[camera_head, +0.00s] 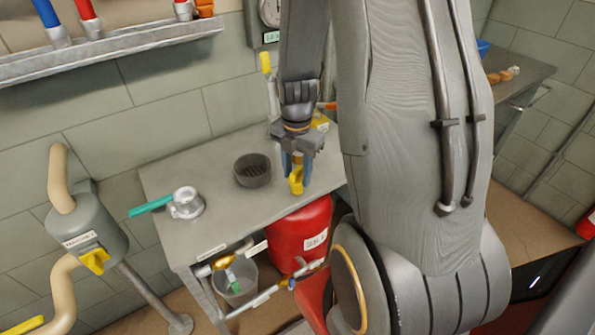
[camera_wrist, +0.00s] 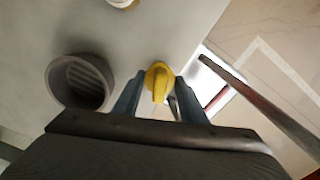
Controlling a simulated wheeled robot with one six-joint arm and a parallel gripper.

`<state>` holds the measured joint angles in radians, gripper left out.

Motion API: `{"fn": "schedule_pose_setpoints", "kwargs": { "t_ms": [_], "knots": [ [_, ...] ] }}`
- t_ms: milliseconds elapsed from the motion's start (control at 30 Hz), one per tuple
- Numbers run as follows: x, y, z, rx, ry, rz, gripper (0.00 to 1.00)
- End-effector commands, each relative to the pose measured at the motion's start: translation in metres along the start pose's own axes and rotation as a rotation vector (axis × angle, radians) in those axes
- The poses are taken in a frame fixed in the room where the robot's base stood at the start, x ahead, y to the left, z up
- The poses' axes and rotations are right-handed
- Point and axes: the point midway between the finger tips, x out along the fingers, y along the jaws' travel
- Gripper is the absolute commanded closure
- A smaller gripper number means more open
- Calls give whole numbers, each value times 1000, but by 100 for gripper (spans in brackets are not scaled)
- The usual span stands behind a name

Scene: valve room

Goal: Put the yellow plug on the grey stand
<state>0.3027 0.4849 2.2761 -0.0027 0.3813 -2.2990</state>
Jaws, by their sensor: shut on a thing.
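My gripper (camera_head: 297,163) is shut on the yellow plug (camera_head: 296,182), which hangs below the fingertips near the right end of a grey bench (camera_head: 225,215). In the wrist view the plug (camera_wrist: 158,78) shows between the two blue-grey fingers (camera_wrist: 160,98), close to the bench's edge. I cannot tell whether it touches the bench top. A dark grey round holder (camera_head: 252,171) with a ribbed inside stands on the bench, left of the gripper, and also shows in the wrist view (camera_wrist: 78,82). I cannot tell whether this holder or the bench is the grey stand.
A silver fitting with a teal handle (camera_head: 186,203) lies on the bench's left. A red tank (camera_head: 302,232) and a bucket (camera_head: 235,280) stand below. A grey pipe unit (camera_head: 85,228) with a yellow handle is at left. The bench's front middle is clear.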

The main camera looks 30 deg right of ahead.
Motion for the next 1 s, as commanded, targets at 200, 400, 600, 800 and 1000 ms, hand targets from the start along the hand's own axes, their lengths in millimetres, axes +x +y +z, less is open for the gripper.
{"fn": "schedule_pose_setpoints", "kwargs": {
  "t_ms": [200, 400, 600, 800, 1000],
  "knots": [
    [1, 0, 0, 0, 0, 0, 84],
    [3, 0, 0, 1, 0, 0, 43],
    [2, 0, 0, 1, 0, 0, 43],
    [-3, 0, 0, 1, -1, 1, 43],
    [-25, 1, 1, 1, -3, 4, 43]
  ]
}}
